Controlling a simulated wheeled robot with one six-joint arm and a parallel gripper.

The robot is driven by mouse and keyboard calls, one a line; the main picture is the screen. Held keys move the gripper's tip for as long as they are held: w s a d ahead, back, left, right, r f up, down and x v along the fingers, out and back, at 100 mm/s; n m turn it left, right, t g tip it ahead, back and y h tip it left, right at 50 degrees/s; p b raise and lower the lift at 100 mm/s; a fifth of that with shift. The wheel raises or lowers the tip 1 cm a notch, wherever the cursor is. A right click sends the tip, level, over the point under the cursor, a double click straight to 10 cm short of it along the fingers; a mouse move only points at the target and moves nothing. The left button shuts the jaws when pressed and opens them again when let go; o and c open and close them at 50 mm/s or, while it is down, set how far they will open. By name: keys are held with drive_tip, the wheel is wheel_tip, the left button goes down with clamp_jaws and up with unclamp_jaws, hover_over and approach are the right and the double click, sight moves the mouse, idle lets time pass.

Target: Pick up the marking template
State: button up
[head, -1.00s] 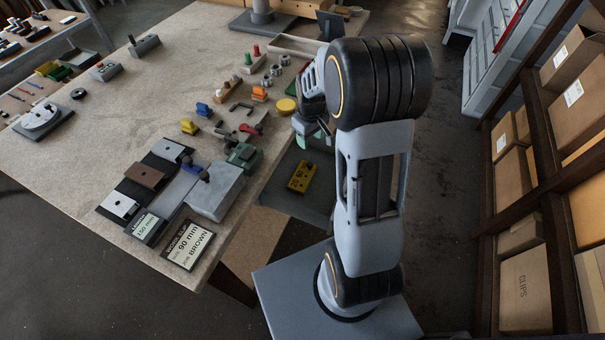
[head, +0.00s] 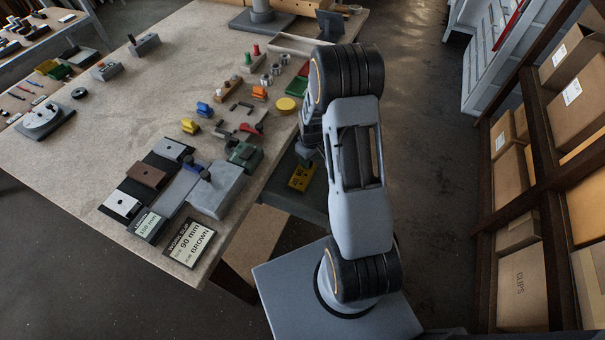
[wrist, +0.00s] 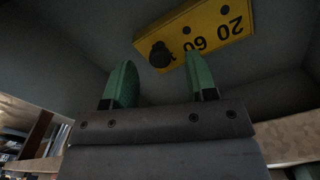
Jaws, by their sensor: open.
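The marking template is a yellow block (head: 301,180) with black numbers and a black knob. It lies in a grey bin beside the bench (head: 284,198). In the head view my arm hides part of it. In the wrist view the yellow template (wrist: 205,32) shows at the top, with holes and the numbers 20 and 60 readable. My gripper (wrist: 160,60) is open, with two green fingers apart. The black knob (wrist: 160,55) appears between the fingertips, and I see no contact. In the head view my gripper (head: 306,158) is over the template, mostly hidden by my arm.
The grey bin's walls surround the template. Shelves with cardboard boxes (head: 520,285) stand at the right; the floor between is clear.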

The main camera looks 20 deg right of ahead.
sight(302, 173)
drive_tip(key=shift+f, duration=1.6)
drive_tip(key=shift+c, duration=0.3)
clamp_jaws()
